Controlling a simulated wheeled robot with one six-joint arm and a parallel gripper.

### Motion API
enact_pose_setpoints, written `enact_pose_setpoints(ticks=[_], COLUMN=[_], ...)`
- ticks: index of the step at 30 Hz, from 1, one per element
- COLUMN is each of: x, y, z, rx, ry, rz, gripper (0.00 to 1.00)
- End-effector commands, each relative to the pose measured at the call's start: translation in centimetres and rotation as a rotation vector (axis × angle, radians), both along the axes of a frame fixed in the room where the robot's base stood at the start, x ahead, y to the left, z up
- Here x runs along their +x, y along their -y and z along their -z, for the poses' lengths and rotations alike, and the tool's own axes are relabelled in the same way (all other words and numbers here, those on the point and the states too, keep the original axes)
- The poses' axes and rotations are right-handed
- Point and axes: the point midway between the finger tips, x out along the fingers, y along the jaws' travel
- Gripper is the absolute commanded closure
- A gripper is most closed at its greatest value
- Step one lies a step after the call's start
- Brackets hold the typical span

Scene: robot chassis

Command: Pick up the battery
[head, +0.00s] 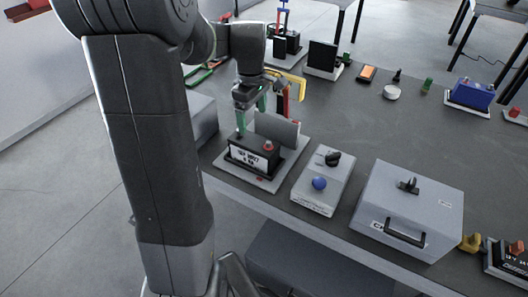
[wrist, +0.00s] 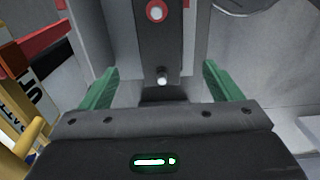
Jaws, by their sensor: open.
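The battery (head: 256,157) is a black box with a white label and a red terminal on top. It stands on a light tray near the left end of the dark table in the head view. My gripper (head: 262,117) is above it, pointing down, with its green fingers apart. In the wrist view, a dark block with a red ring and a pale post, apparently the battery (wrist: 158,40), lies between the spread fingers of my gripper (wrist: 160,72). Nothing is seen held. I cannot tell whether the fingers touch it.
A grey plate (head: 277,129) rises behind the battery. To the right stand a grey box with a blue knob (head: 322,186) and a large grey case with a black handle (head: 410,210). Red and yellow bars (head: 292,87) are close behind my gripper. The table's middle is fairly clear.

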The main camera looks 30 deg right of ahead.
Motion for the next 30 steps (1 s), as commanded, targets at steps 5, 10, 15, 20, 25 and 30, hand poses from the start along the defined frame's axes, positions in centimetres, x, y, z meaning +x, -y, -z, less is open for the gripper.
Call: enact_pose_setpoints(ticks=[5, 10, 15, 20, 25, 30], x=[-0.1, 0.0, 0.0, 0.2, 0.4, 0.5], y=[-0.1, -0.1, -0.1, -0.3, -0.5, -0.4], z=[3.7, 6.5, 7.7, 9.5, 11.9, 12.9], rx=[0.004, 0.003, 0.001, 0.004, 0.003, 0.001], ry=[-0.005, -0.004, -0.002, -0.004, -0.004, 0.0], rz=[0.0, 0.0, 0.0, -0.001, 0.0, 0.0], gripper=[0.15, 0.15, 0.15, 0.15, 0.15, 0.15])
